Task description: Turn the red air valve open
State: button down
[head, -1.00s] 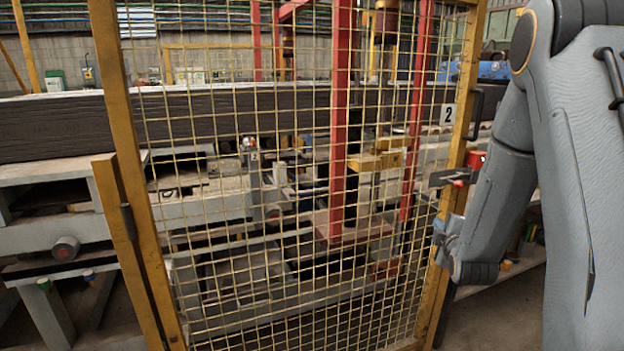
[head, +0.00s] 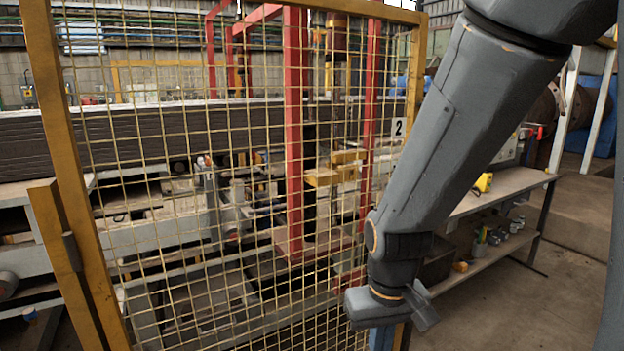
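I cannot make out the red air valve for certain. A small red part (head: 536,131) shows at the back right, above the far end of the workbench. It is too small to tell whether it is the valve or how it is turned. My arm hangs down in front of the right post of the mesh gate. My gripper (head: 388,322) is at its lower end, low in the picture and well to the left of the red part. Its fingers are not clear, so I cannot tell whether they are open or shut.
The yellow mesh gate (head: 128,200) with a "2" sign (head: 398,128) fills the left and middle. Behind it stand red posts (head: 294,130) and machinery. A workbench (head: 500,190) with a yellow tool (head: 483,183) stands at the right. Bare floor (head: 500,310) lies in front of it.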

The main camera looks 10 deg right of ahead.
aim_at(540, 130)
jog(key=z, duration=1.95)
jog(key=i, duration=1.85)
jog(key=z, duration=0.15)
jog(key=i, duration=1.75)
jog(key=u, duration=0.7)
jog(key=i, duration=1.65)
jog(key=u, duration=0.55)
